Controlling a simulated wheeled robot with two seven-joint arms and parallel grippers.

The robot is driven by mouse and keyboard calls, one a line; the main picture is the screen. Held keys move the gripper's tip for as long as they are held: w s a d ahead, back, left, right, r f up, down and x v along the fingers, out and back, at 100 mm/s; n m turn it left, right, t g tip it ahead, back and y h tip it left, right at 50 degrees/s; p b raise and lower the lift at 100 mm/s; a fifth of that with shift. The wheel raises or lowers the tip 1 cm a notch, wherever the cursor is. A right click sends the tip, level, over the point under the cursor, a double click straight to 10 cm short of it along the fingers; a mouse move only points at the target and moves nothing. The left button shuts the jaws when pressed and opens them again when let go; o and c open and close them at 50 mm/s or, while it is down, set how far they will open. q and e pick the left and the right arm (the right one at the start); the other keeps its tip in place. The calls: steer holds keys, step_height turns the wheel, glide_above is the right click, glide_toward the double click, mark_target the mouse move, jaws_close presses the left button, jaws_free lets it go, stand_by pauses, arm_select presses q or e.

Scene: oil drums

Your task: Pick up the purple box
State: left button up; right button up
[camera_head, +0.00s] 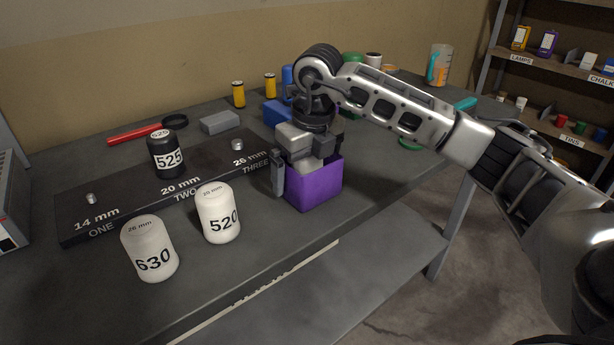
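The purple box (318,187) stands upright on the dark workbench, near its front edge at the middle of the view. My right gripper (299,165) reaches in from the right and points down over the box. One finger is at the box's left side, just outside it. The other finger is at the back of the box, partly hidden by the palm and the box. The fingers are apart, but I cannot tell whether they press on the box. My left gripper is not in view.
A dark stand (105,206) with labelled positions lies to the left, bearing a black 525 drum (165,163). White drums 520 (217,226) and 630 (149,262) stand in front. Yellow cans (238,95), a grey block (220,123) and a blue box (277,113) are behind.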

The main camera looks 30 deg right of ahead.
steer(key=c, duration=0.7)
steer(key=shift+c, duration=0.6)
steer(key=shift+r, duration=0.15)
